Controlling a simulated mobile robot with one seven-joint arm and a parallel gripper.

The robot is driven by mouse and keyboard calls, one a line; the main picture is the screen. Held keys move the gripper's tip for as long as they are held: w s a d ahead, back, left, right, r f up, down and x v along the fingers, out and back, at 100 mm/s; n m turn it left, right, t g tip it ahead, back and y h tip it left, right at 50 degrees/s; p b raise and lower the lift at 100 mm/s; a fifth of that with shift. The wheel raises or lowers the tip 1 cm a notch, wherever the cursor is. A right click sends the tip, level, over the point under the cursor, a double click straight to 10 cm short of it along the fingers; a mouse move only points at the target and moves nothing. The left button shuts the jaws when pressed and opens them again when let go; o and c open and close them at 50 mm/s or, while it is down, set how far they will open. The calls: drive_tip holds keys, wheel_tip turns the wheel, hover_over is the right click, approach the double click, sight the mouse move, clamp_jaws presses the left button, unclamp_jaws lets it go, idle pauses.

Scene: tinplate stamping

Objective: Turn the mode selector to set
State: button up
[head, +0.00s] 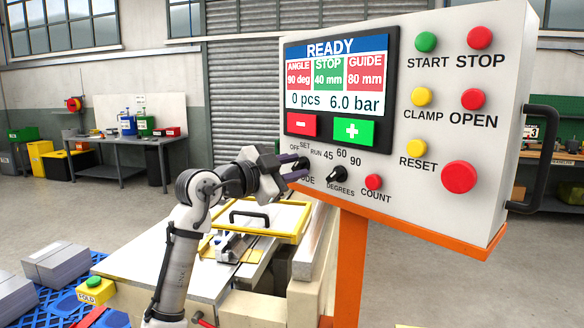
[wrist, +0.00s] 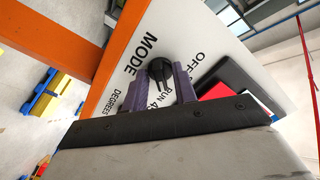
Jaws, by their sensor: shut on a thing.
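The mode selector (wrist: 161,69) is a round black knob on the light grey control panel, with the word MODE beside it in the wrist view. My gripper (head: 297,168) is at the panel's lower left in the head view. Its two purple fingers are shut on the knob, one on each side, as the wrist view (wrist: 160,85) shows. The labels OFF, SET and RUN show above the knob in the head view. In the wrist view OFF and RUN show, and SET seems hidden by a finger. I cannot tell for sure which label the knob points to.
The black degrees knob (head: 337,174) and red COUNT button (head: 374,182) are close on the right. The screen (head: 337,88) above reads READY, with red minus and green plus keys. An orange post (head: 350,262) carries the panel. A yellow-framed guard (head: 258,236) stands below my gripper.

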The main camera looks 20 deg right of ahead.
drive_tip(key=n+p, duration=0.1)
drive_tip(key=n, duration=0.3)
drive_tip(key=shift+n+p, duration=0.4)
drive_tip(key=shift+n, duration=1.6)
drive_tip(key=o, duration=0.6)
drive_tip(key=shift+s+a, duration=0.1)
drive_tip(key=shift+a, duration=0.05)
drive_tip(key=b+v, duration=0.4)
drive_tip(key=v, duration=0.9)
drive_tip(key=shift+a+b, duration=0.3)
